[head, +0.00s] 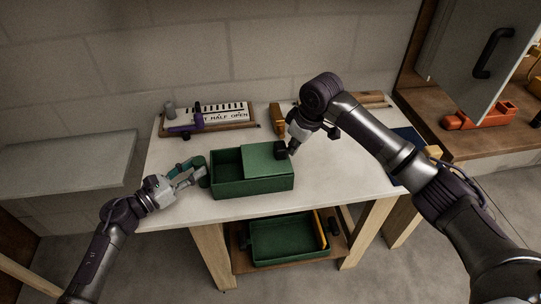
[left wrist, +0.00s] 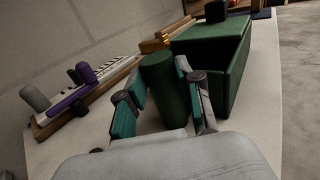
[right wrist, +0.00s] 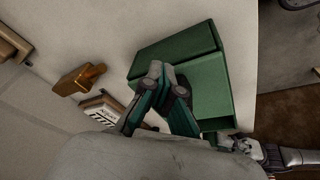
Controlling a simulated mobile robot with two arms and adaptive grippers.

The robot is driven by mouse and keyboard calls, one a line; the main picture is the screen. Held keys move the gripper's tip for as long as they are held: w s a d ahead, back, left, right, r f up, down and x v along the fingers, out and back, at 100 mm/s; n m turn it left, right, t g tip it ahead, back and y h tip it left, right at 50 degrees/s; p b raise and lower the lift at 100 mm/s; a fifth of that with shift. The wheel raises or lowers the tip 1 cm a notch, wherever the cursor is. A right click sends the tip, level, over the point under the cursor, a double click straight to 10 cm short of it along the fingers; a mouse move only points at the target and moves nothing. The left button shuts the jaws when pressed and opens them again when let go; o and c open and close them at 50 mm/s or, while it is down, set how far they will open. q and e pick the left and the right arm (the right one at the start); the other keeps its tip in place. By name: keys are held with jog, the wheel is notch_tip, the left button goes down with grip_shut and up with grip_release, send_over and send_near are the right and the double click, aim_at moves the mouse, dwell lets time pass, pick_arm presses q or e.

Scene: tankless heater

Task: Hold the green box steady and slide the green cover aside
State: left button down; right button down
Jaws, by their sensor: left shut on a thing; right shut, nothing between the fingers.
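The green box (head: 252,186) stands on the white table, its left part open and its inside showing. The flat green cover (head: 266,157) lies over its right part; it also shows in the right wrist view (right wrist: 207,90). My left gripper (head: 200,173) is shut on a green cylinder (left wrist: 165,88) at the box's left end; whether the cylinder is joined to the box is unclear. My right gripper (head: 285,149) is shut and empty at the cover's right edge. Its fingertips (right wrist: 168,82) overlap the cover in the right wrist view, so contact is hard to judge.
A wooden rack with a lettered panel (head: 221,115) and a purple lever (head: 186,130) stands at the back left. A yellow-brown block (head: 277,121) stands behind the box. A green tray (head: 288,241) sits on the shelf below. The front table strip is clear.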

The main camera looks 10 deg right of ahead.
aim_at(265, 156)
pick_arm(q)
jog(key=shift+d+f, duration=0.1)
jog(key=shift+f, duration=0.05)
pick_arm(e)
jog(key=shift+a, duration=4.15)
jog(key=shift+d, duration=0.7)
jog(key=shift+r, duration=3.5)
pick_arm(q)
jog(key=c, duration=0.7)
grip_release()
jog(key=shift+a, duration=0.2)
jog(key=v, duration=1.2)
jog(key=shift+d, duration=0.1)
pick_arm(e)
jog(key=shift+f, duration=0.1)
